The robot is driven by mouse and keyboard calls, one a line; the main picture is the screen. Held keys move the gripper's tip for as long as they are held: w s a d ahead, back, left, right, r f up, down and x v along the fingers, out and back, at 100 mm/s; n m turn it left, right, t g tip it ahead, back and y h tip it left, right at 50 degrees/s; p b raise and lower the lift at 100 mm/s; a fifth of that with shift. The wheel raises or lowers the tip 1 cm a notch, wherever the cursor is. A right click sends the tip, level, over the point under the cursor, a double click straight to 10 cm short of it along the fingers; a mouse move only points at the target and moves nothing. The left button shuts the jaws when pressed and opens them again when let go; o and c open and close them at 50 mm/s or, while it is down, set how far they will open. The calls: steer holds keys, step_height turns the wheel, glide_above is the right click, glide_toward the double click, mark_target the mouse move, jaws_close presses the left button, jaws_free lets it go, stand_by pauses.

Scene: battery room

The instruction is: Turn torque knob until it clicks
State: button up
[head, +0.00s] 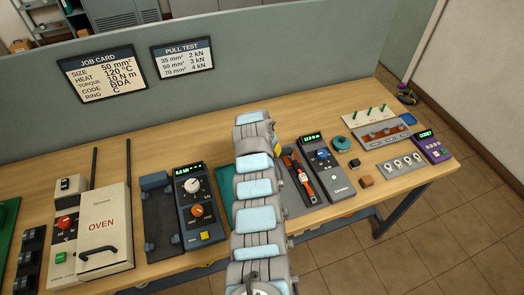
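A dark grey device (327,168) with a lit green display stands on the bench right of my arm. A small blue knob (321,155) is on its face; its exact setting is too small to read. Beside it on the left, a tray (293,211) holds a dark tool with orange parts (303,179). My arm rises through the middle of the view. My gripper is mostly hidden at its far end, left of the blue knob and apart from it. Its fingers cannot be made out. The job card (102,76) on the panel reads torque 10 N m.
Left of my arm stand a kN device (199,208) with white and orange knobs, and a white oven (104,230). Right are a teal disc (342,144), brown blocks (366,181), a ring plate (401,164) and a purple device (433,148). The grey panel (290,55) closes the back.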

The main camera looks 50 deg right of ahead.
stand_by(0.4)
steer(key=o, duration=1.3)
steer(key=shift+c, duration=0.2)
steer(key=v, duration=1.2)
